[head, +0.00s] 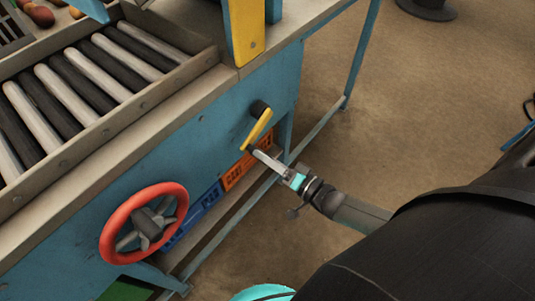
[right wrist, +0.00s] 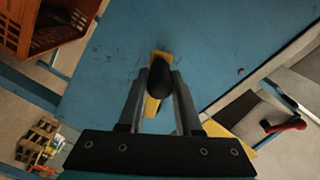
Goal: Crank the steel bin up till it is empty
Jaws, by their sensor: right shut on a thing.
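The crank on the blue side panel has a yellow arm (head: 260,128) and a dark hub (head: 260,108). Its arm slants down and to the left from the hub. My right gripper (head: 256,153) is at the lower end of the crank arm, shut on the handle. In the right wrist view the dark, rounded crank handle (right wrist: 160,80) sits between the two fingers, with the yellow arm behind it. I cannot make out the steel bin in either view. My left gripper is not in view.
A red handwheel (head: 107,240) is on the same panel, left of the crank. A roller conveyor (head: 72,88) runs above, with round brown produce (head: 40,14) behind it. Orange (head: 236,178) and blue (head: 184,231) crates are low beside the panel. Open floor (head: 420,110) lies to the right.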

